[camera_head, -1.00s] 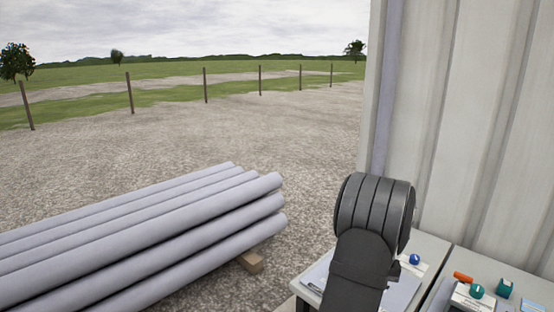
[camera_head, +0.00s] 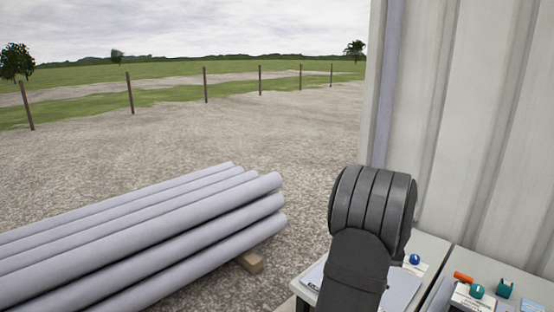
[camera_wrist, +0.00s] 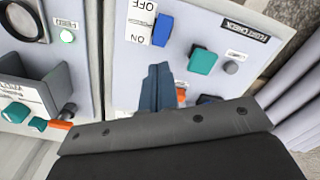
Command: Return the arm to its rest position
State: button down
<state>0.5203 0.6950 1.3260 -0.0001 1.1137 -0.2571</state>
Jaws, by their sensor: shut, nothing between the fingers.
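My gripper (camera_wrist: 158,72) shows in the wrist view with its two dark fingers together and nothing between them. It is over a light grey control panel (camera_wrist: 125,85). A blue switch (camera_wrist: 162,30) beside an ON/OFF label is just beyond the fingertips. A teal knob (camera_wrist: 203,61) is to their right. An orange part (camera_wrist: 181,96) shows partly behind the fingers. I cannot tell whether the fingers touch the panel. In the head view my dark arm rises in front of the tables, and the gripper itself is hidden.
In the head view, grey pipes (camera_head: 150,235) are stacked at left. A corrugated wall (camera_head: 480,130) stands close on the right. Gravel between them is open.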

jog(key=shift+t, duration=0.3)
jog(key=shift+s+a+r, duration=0.6)
jog(key=shift+s+r, duration=0.1)
jog(key=shift+r, duration=0.2)
jog(key=shift+s+a+r, duration=0.55)
jog(key=shift+s+r, duration=0.15)
jog(key=shift+r, duration=0.2)
jog(key=c, duration=2.2)
grip_release()
jog(key=c, duration=1.1)
grip_release()
jog(key=shift+w+r, duration=0.1)
jog(key=o, duration=1.1)
jog(key=r+n, duration=0.1)
jog(key=w+r+n, duration=0.1)
jog(key=r, duration=0.1)
jog(key=r+n+t, duration=0.1)
jog(key=r, duration=0.1)
jog(key=shift+w+d+h, duration=0.3)
jog(key=shift+d, duration=0.05)
notch_tip(320, 180, up, 12)
jog(key=w+n+t, duration=0.2)
jog(key=n+t, duration=0.1)
jog(key=n, duration=0.6)
jog(key=d+x, duration=0.1)
jog(key=x, duration=0.9)
jog(key=shift+h, duration=0.3)
